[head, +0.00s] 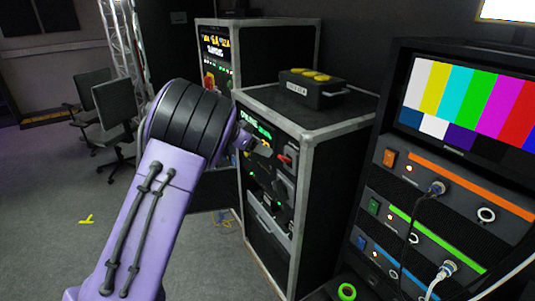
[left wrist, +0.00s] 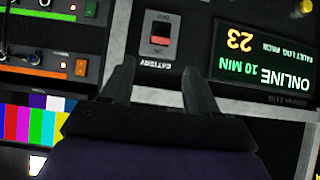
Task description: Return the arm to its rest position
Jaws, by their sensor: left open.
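My left arm (head: 150,205), purple with a black ribbed joint, reaches up from the bottom of the head view toward the front of the middle rack. My left gripper (head: 263,148) is small there and partly hidden by the arm, close to the rack's panel. In the left wrist view my left gripper (left wrist: 159,82) has its two dark fingers apart with nothing between them. A red rocker switch (left wrist: 161,35) marked BATTERY lies beyond the fingertips. Beside it a display (left wrist: 250,60) reads ONLINE 10 MIN, upside down. My right gripper is not in view.
The middle rack (head: 317,190) carries a black box (head: 312,90) with yellow buttons. At right stands a rack with a colour-bar monitor (head: 470,105) and plugged cables (head: 437,188). Chairs (head: 115,105) and a truss (head: 120,45) stand at back left. The left floor is mostly clear.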

